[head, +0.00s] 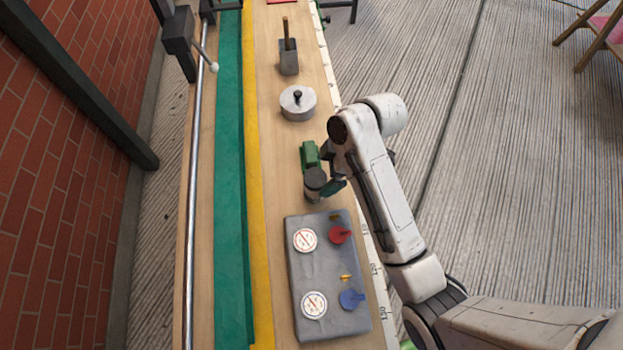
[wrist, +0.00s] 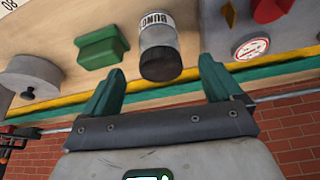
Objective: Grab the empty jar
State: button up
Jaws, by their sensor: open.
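The jar (wrist: 158,42) is clear-sided with a dark round end and a light label with dark lettering. It stands on the wooden bench top. Its dark end faces my gripper (wrist: 160,88) in the wrist view. My gripper is open, with its two green fingers spread to either side of the jar's line and their tips just short of it. Nothing is between the fingers. In the head view the jar (head: 314,184) stands beside my gripper (head: 330,174), which partly hides it. Whether the jar holds anything cannot be told.
A green block (head: 309,154) stands close to the jar. A grey slab (head: 324,271) with red, blue and white round pieces lies on the near side. A round metal lidded pot (head: 298,104) and a grey block with a handle (head: 288,62) stand farther along. A rail (head: 196,150) runs along the left.

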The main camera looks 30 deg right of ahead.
aim_at(314, 185)
jog(key=shift+p+x, duration=0.75)
jog(key=shift+x, duration=3.45)
jog(key=shift+d, duration=0.15)
jog(key=c, duration=1)
jog(key=shift+c, duration=0.2)
